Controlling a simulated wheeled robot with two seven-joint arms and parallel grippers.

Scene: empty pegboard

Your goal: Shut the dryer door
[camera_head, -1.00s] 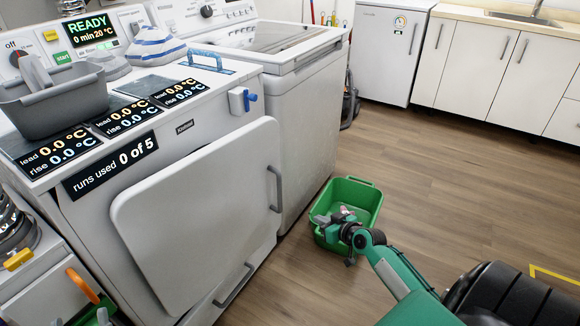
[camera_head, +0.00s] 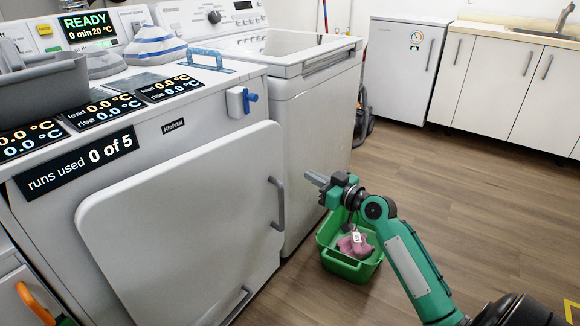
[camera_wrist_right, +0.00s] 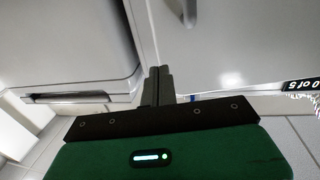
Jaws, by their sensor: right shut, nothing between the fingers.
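The white dryer door (camera_head: 185,220) is a rounded panel with a grey handle (camera_head: 277,203) near its right edge. In the head view it appears to stand off the dryer front (camera_head: 120,165); the exact gap is hard to judge. My right gripper (camera_head: 316,180) is shut and empty, just right of the handle and apart from it, with its fingers pointing left. In the right wrist view its closed fingers (camera_wrist_right: 157,86) stand in front of pale appliance panels.
A green tub (camera_head: 350,268) with a pink cloth (camera_head: 355,246) sits on the floor below my right gripper. A white top-loading machine (camera_head: 310,135) stands beside the dryer. A grey bin (camera_head: 40,90) and folded striped cloth (camera_head: 153,48) lie on the dryer top. Floor to the right is clear.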

